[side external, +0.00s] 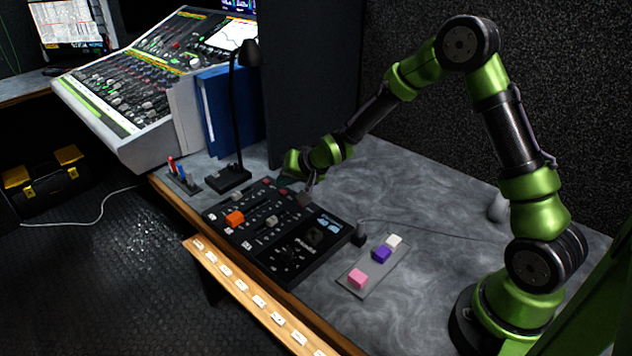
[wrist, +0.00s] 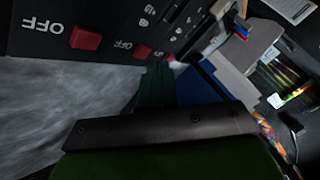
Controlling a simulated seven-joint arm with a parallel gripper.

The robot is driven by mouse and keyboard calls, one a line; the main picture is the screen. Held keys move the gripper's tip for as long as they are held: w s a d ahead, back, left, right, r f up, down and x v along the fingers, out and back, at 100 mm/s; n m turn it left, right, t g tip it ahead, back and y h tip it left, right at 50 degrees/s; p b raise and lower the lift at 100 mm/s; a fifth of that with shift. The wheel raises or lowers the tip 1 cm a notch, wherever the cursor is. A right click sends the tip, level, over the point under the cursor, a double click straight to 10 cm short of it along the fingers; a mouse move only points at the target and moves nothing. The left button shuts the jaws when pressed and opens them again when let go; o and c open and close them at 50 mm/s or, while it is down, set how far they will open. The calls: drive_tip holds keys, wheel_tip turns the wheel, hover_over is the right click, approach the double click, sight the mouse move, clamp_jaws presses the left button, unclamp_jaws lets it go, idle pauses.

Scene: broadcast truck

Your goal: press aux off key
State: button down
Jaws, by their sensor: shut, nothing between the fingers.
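A black control panel (side external: 262,248) lies on the grey desk, with sliders, a knob and coloured keys. In the wrist view the panel (wrist: 40,12) shows a red key (wrist: 86,38) beside an "OFF" label, and a second red key (wrist: 141,51) beside another "OFF" label. I cannot read the word aux on either. My gripper (side external: 308,188) is shut and empty, low over the panel's far edge. In the wrist view my gripper (wrist: 158,72) has its tips close to the second red key; whether they touch it I cannot tell.
A desk lamp (side external: 243,120) and blue binders (side external: 222,105) stand behind the panel, near a dark partition (side external: 312,80). A plate with pink (side external: 358,279), purple (side external: 382,255) and white (side external: 394,241) blocks lies to the right.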

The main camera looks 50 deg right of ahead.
sight(287, 192)
drive_tip(key=shift+r, duration=0.25)
drive_tip(key=shift+r, duration=0.1)
wheel_tip(287, 192, up, 6)
drive_tip(key=shift+f, duration=0.1)
idle(0.5)
